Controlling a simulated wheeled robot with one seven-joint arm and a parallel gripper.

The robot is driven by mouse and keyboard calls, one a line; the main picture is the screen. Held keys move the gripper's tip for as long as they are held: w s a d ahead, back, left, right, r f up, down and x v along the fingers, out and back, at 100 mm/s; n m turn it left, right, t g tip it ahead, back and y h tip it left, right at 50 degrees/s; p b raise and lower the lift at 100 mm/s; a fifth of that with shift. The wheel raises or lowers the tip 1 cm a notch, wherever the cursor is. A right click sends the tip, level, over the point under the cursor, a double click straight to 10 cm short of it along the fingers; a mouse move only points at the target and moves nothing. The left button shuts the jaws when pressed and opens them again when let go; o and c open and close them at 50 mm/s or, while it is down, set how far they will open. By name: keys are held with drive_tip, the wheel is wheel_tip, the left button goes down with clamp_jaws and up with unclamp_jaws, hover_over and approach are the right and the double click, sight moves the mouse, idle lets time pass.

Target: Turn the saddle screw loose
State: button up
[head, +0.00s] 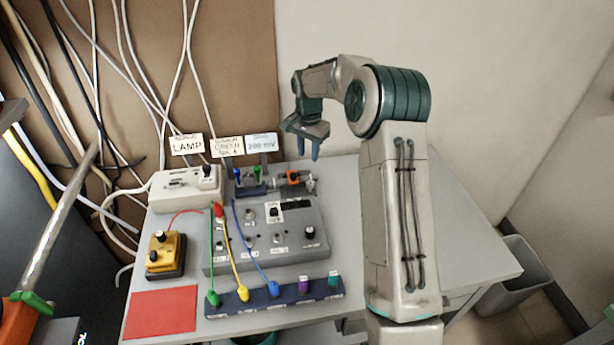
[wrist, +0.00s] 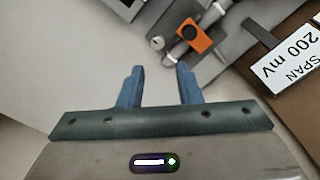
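An orange block (wrist: 202,40) with a round black knob (wrist: 188,32) sits on a grey rod-like part at the top of the wrist view; these look like the saddle and its screw. In the head view the orange block (head: 293,177) is on the small bench device at the back of the table. My gripper (wrist: 160,68) has two blue fingers spread apart with nothing between them. In the head view my gripper (head: 308,150) hangs above and behind the orange block, apart from it. The knob is too small to make out clearly there.
A SPAN 200 mV sign (wrist: 293,58) stands beside the device. In front is a grey control box (head: 290,240) with knobs and coloured leads, then a dark blue socket strip (head: 325,296). A white lamp box (head: 180,195) is to the left. The table's right side is clear.

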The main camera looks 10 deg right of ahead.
sight(310, 182)
drive_tip(key=f, duration=0.4)
drive_tip(key=f+p, duration=0.1)
drive_tip(key=f, duration=0.6)
drive_tip(key=shift+d+f+p, duration=0.3)
drive_tip(key=shift+f+p, duration=0.05)
drive_tip(key=shift+p, duration=0.05)
drive_tip(key=shift+c, duration=0.2)
clamp_jaws()
